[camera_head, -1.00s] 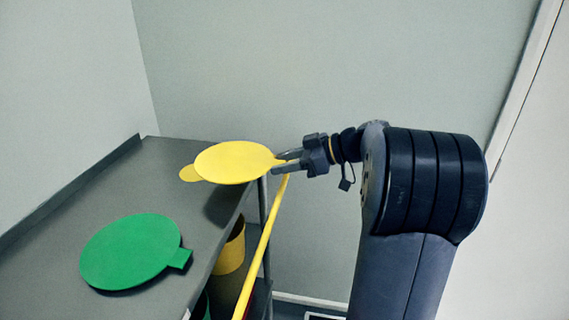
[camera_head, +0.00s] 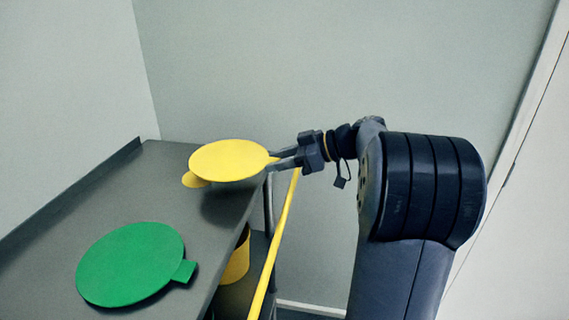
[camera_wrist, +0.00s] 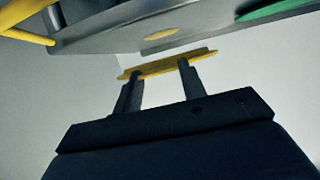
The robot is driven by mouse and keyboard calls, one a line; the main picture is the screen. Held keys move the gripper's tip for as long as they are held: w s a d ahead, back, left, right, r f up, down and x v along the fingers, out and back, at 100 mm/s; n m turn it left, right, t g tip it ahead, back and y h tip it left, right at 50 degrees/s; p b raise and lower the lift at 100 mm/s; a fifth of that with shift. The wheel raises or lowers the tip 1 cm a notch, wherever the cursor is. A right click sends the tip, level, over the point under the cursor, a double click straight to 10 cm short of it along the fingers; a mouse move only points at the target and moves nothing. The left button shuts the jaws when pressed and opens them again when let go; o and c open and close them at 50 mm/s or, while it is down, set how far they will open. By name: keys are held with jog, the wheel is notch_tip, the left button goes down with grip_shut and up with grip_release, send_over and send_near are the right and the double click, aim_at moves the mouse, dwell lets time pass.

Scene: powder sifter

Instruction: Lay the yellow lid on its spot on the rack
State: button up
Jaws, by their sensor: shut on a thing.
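The yellow lid (camera_head: 228,160) is a flat round disc with a small tab. My gripper (camera_head: 272,160) is shut on the tab at the disc's right side and holds the lid roughly level above the grey rack top (camera_head: 160,200). A shadow lies on the rack below it. A yellow round spot (camera_head: 194,181) on the rack shows partly at the lid's lower left; the lid hides the rest. In the wrist view the lid (camera_wrist: 165,65) is edge-on between my fingertips, apart from the yellow spot (camera_wrist: 161,34).
A green lid (camera_head: 130,265) with a tab lies on the near part of the rack. A yellow rail (camera_head: 277,245) runs along the rack's right side. A yellow container (camera_head: 236,260) stands on a lower shelf. Walls close off the left and back.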

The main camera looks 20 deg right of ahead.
jog(key=b, duration=0.4)
send_over(246, 183)
jog(key=shift+s+f, duration=0.15)
jog(key=shift+f, duration=0.75)
jog(key=shift+a+f+b, duration=0.15)
jog(key=shift+f+b, duration=0.1)
jog(key=shift+b, duration=0.2)
notch_tip(246, 183, down, 3)
jog(key=b, duration=0.4)
jog(key=o, duration=1.1)
jog(key=shift+c, duration=0.2)
jog(key=v, duration=1.1)
jog(key=shift+b, duration=0.35)
